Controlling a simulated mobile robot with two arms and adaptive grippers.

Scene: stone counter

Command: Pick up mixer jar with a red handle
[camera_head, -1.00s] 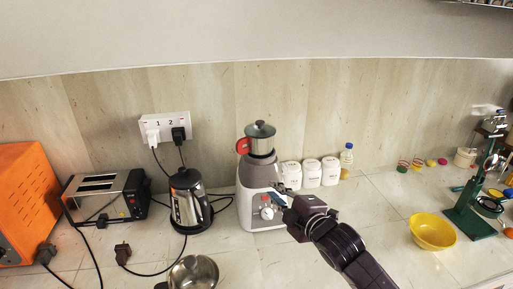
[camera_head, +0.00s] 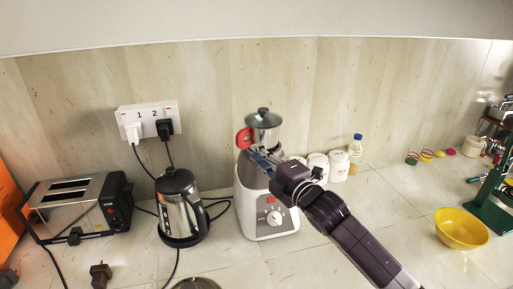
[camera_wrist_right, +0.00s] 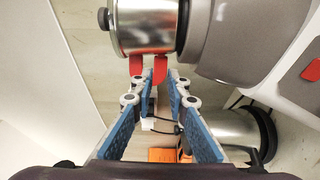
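The mixer jar (camera_head: 264,134) is a metal jar with a dark-knobbed lid and a red handle (camera_head: 243,138) on its left side. It sits on the white and grey mixer base (camera_head: 270,215). My right gripper (camera_head: 262,160) is in front of the jar, just below the handle level. In the right wrist view the jar (camera_wrist_right: 148,25) lies across the top, and the red handle (camera_wrist_right: 160,68) is just beyond the blue-padded fingertips (camera_wrist_right: 155,82). The fingers are apart with nothing held between them. My left gripper is not in view.
A kettle (camera_head: 181,210) and toaster (camera_head: 75,208) stand left of the mixer. White canisters (camera_head: 338,165) and a bottle (camera_head: 356,146) stand behind my right arm. A yellow bowl (camera_head: 461,228) and green stand (camera_head: 492,205) are at right. Cords run along the left counter.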

